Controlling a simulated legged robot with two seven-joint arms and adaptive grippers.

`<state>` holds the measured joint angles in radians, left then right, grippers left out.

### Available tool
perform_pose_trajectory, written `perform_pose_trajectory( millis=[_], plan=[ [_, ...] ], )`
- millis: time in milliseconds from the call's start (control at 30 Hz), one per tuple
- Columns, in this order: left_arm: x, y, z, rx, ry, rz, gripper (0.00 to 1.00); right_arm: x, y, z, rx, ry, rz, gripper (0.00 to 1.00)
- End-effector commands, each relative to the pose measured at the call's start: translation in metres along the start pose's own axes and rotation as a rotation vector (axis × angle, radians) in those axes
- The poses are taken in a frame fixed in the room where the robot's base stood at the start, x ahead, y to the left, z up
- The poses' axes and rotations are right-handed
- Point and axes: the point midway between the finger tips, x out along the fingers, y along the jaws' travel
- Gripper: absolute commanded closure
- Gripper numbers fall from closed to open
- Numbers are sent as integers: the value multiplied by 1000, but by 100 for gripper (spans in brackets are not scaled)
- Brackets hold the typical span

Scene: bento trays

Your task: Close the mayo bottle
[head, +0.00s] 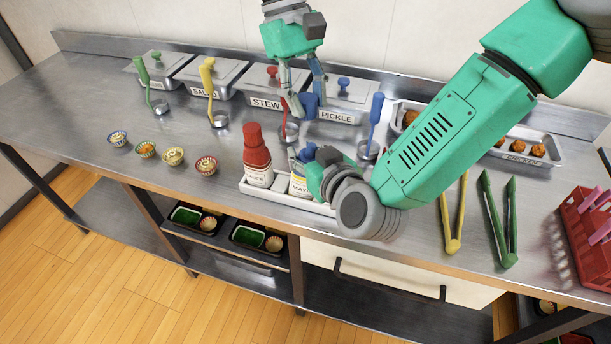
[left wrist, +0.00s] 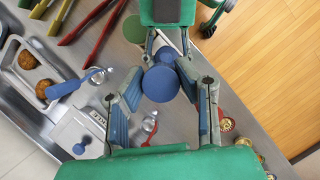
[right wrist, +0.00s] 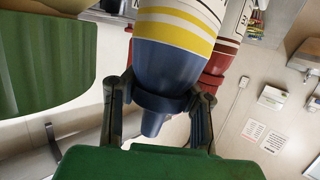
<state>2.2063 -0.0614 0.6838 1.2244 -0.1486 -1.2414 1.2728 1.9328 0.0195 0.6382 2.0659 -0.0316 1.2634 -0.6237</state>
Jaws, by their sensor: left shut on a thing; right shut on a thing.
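The mayo bottle (head: 300,185) stands in the white holder (head: 284,198) beside the red sauce bottle (head: 257,160). It has a white label, yellow bands and a blue upper part. In the right wrist view the bottle (right wrist: 172,62) appears upside down. My right gripper (right wrist: 160,103) is shut around its blue neck, below the tapered nozzle. My left gripper (head: 306,103) is shut on a blue cap (head: 309,106) and holds it above the bottle, apart from it in the head view.
Lidded pans (head: 340,100) and ladles (head: 377,112) stand behind. Small bowls (head: 173,156) lie to the left. Yellow tongs (head: 453,225), green tongs (head: 500,225) and a red rack (head: 585,235) are on the right. My right arm covers part of the counter.

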Motion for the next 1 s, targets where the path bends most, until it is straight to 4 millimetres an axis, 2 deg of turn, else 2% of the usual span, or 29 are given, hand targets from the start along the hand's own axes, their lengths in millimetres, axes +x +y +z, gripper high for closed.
perform_pose_trajectory(
  millis=[33,400,1000],
  plan=[
    [1,-2,-2,-2,2,0,83,-3,2,15,-6,-36,4,100],
    [49,-2,2,-16,136,-51,84,-2,1,17,-3,-41,0,100],
    [54,-3,0,-17,139,-46,84,-2,1,17,-4,-42,1,100]
  ],
)
